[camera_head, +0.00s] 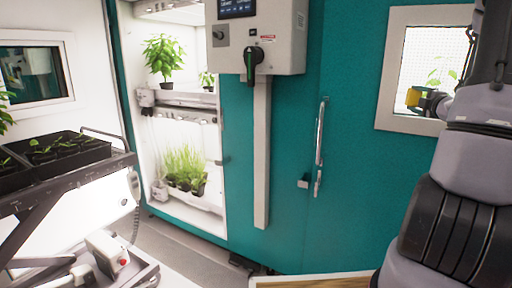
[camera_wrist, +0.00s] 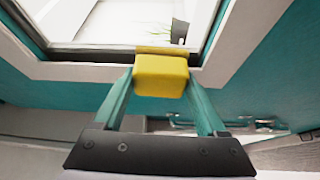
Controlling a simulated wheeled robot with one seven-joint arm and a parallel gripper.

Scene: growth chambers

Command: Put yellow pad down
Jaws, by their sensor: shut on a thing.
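The yellow pad (camera_wrist: 161,76) is a small block held between the two teal fingers of my gripper (camera_wrist: 160,84) in the wrist view. In the head view the yellow pad (camera_head: 413,97) shows in front of the window at the right, with my gripper (camera_head: 428,103) partly hidden behind my arm. The pad lies close to the window's glass and lower frame in the wrist view; I cannot tell whether it touches them.
The window (camera_head: 411,122) has a white frame in a teal chamber wall (camera_head: 350,200). A long door handle (camera_head: 320,147) and a control box (camera_head: 283,38) stick out to its left. A cart with a black seedling tray (camera_head: 75,167) stands at the left. A wooden-edged surface (camera_head: 312,281) shows at the bottom.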

